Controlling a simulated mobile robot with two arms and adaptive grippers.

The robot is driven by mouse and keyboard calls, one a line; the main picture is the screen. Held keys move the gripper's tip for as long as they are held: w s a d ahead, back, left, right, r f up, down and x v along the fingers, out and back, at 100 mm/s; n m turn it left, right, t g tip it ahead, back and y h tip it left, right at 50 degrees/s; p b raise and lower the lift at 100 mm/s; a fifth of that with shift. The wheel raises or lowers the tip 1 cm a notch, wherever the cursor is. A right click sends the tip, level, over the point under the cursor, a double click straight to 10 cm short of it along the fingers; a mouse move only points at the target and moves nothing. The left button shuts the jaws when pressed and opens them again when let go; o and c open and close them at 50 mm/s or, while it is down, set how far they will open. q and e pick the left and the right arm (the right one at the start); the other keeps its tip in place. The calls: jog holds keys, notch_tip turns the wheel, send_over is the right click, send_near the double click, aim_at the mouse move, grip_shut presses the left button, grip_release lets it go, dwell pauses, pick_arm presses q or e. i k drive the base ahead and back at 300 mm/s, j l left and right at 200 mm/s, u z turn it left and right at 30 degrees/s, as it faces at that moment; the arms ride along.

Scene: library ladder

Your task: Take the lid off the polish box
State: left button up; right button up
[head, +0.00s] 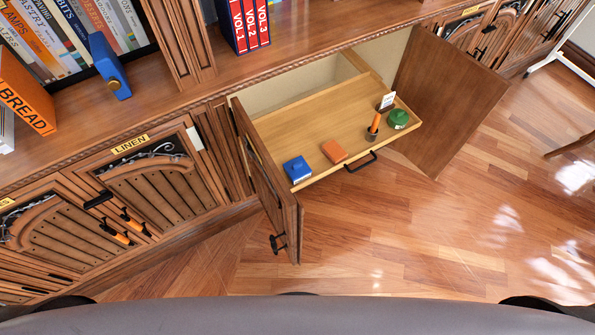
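No box marked as polish can be read in the head view. A pulled-out wooden tray (300,112) in the open cabinet carries several small things. A green round tin-like item (398,118) sits near its right end, and its lid cannot be made out. A blue block-like item (297,169) sits at the front left corner. An orange block (334,151) lies between that and a small dark holder with an orange-handled tool (375,125). A small white card (387,101) stands behind the green item. Neither of my grippers is in view.
The tray has a black front handle (360,162). Open cabinet doors flank it on the left (268,185) and right (440,95). Books and a blue bookend (109,67) stand on the upper shelf. The wooden floor in front is clear.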

aim_at(296, 169)
jog(key=k+j+u, duration=0.2)
jog(key=k, duration=0.4)
jog(key=k+u, duration=0.15)
jog(key=k, duration=0.5)
jog(key=i+l+u, duration=0.55)
jog(key=l, duration=0.2)
jog(key=i+l+u, duration=0.25)
jog(key=l, duration=0.2)
jog(key=i+l, duration=0.15)
jog(key=l, duration=0.2)
jog(key=i+l, duration=0.1)
jog(key=l, duration=0.25)
jog(key=i+l, duration=0.15)
jog(key=l, duration=0.2)
jog(key=i+l, duration=0.15)
jog(key=l, duration=0.25)
jog(key=i+l, duration=0.15)
jog(key=l, duration=0.2)
jog(key=i+l, duration=0.1)
jog(key=l, duration=0.25)
jog(key=i+l, duration=0.15)
jog(key=l, duration=0.2)
